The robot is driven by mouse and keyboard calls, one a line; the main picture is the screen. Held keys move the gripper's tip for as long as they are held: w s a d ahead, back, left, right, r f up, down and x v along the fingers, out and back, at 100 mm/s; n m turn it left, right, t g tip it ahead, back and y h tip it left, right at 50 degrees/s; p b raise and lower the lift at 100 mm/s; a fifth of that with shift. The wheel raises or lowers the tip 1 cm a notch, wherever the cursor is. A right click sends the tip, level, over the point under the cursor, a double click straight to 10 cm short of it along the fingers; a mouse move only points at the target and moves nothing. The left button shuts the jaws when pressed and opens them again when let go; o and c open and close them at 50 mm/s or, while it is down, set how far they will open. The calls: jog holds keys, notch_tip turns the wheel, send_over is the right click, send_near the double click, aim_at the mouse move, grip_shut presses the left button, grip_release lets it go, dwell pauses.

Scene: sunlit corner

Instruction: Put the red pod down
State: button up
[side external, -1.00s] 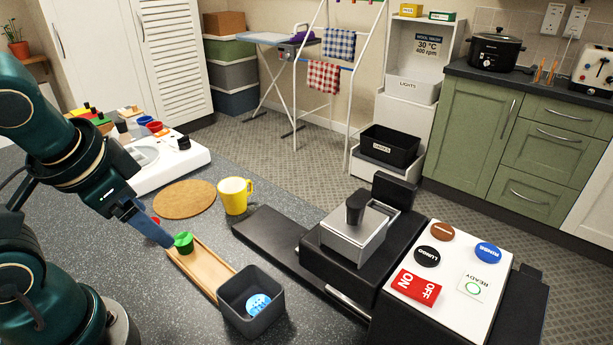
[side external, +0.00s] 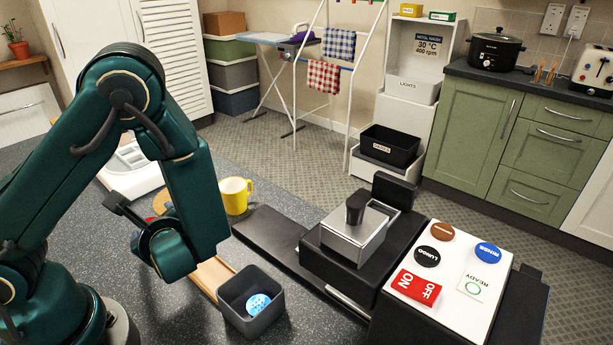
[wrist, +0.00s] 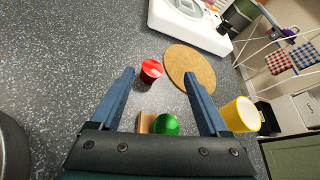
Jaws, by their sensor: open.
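The red pod (wrist: 151,71) rests on the speckled counter in the wrist view, just left of the round cork mat (wrist: 190,68). My gripper (wrist: 158,73) is open, with one blue finger on each side of the picture. The red pod appears between the fingertips and nothing is held. I cannot tell how far the fingers are from it. A green pod (wrist: 166,124) sits at the wooden tray (wrist: 146,122), close to the gripper's base in the picture.
A yellow mug (side external: 235,195) stands beside the mat. A dark grey bin (side external: 250,325) holds a blue pod (side external: 258,304). The black coffee machine (side external: 355,240) stands to the right. A white appliance (wrist: 190,25) is beyond the mat. Open counter lies left of the red pod.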

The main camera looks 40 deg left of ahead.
jog(key=shift+s+d+f+m, duration=0.1)
jog(key=shift+f+m, duration=0.55)
jog(key=shift+m, duration=0.15)
jog(key=shift+s+f+m+t+y, duration=0.35)
jog(key=shift+f+m, duration=0.15)
jog(key=shift+m, duration=0.1)
jog(key=shift+x, duration=2.5)
grip_shut()
